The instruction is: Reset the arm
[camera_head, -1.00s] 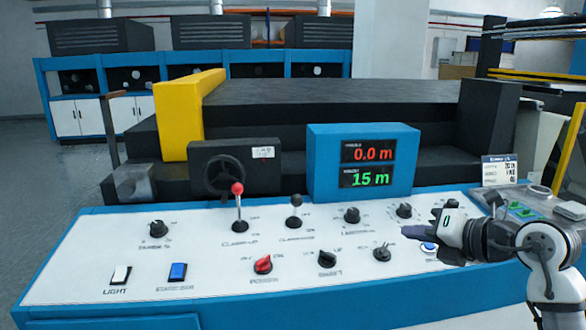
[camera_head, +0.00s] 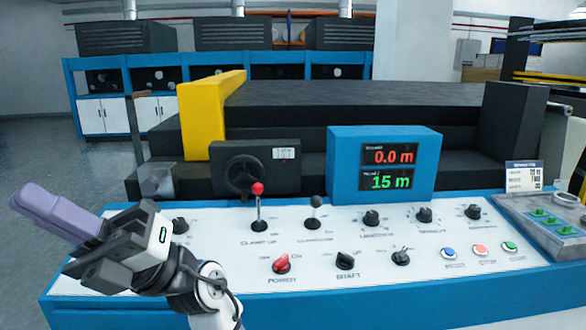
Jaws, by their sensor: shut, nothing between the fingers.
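My gripper (camera_head: 28,202) is at the left of the view, above the left end of the control panel and pointing left. Its purple-grey fingers are shut together with nothing between them. My arm rises from the bottom edge and hides the panel's lower left part. The white control panel (camera_head: 350,240) with a blue front carries a red-knobbed lever (camera_head: 258,205), a black-knobbed lever (camera_head: 315,211), a red power knob (camera_head: 281,263) and a black shaft knob (camera_head: 346,260). My gripper appears apart from all of these.
A blue display box (camera_head: 340,160) reads 0.0 m in red and 15 m in green. A yellow block (camera_head: 202,120) and a black handwheel (camera_head: 243,174) stand behind the panel. Blue, red and green buttons (camera_head: 480,250) are at the right. Open floor (camera_head: 50,170) lies at the left.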

